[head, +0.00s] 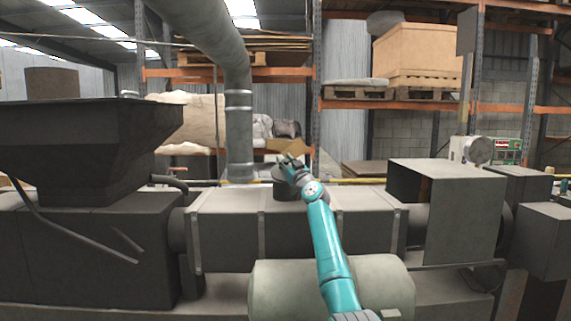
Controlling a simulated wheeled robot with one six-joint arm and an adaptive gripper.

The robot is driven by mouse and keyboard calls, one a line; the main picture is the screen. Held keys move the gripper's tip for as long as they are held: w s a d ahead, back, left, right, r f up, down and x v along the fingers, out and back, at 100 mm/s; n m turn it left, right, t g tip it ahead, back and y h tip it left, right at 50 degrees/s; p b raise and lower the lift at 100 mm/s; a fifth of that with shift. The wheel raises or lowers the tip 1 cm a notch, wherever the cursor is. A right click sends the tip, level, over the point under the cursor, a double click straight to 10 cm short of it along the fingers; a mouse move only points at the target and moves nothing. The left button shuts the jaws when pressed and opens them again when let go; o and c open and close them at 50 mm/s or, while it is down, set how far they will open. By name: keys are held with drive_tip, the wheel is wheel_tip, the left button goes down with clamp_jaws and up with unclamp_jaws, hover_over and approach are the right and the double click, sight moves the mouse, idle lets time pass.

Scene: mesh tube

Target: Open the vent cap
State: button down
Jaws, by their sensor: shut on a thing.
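My teal arm reaches up from the bottom right of centre. My gripper (285,160) is at its far end, over the top of a long grey machine barrel (233,208). A short dark round cap (283,189) stands on the barrel just below and beside the gripper; I take it to be the vent cap. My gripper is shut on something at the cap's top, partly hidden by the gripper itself. The exact grip point is too small to tell.
A thick grey pipe (238,130) rises just left of the cap. A dark hopper (80,135) stands at far left and a grey box housing (455,205) at right. A rounded tank (290,290) lies in front. Racks (395,104) with pallets stand behind.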

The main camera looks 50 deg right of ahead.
drive_tip(key=shift+a, duration=0.1)
drive_tip(key=c, duration=0.9)
unclamp_jaws()
drive_tip(key=shift+o, duration=0.2)
drive_tip(key=shift+s+a+f, duration=0.2)
drive_tip(key=shift+s, duration=0.2)
drive_tip(key=s+a, duration=0.5)
drive_tip(key=s, duration=0.6)
drive_tip(key=shift+a, duration=0.1)
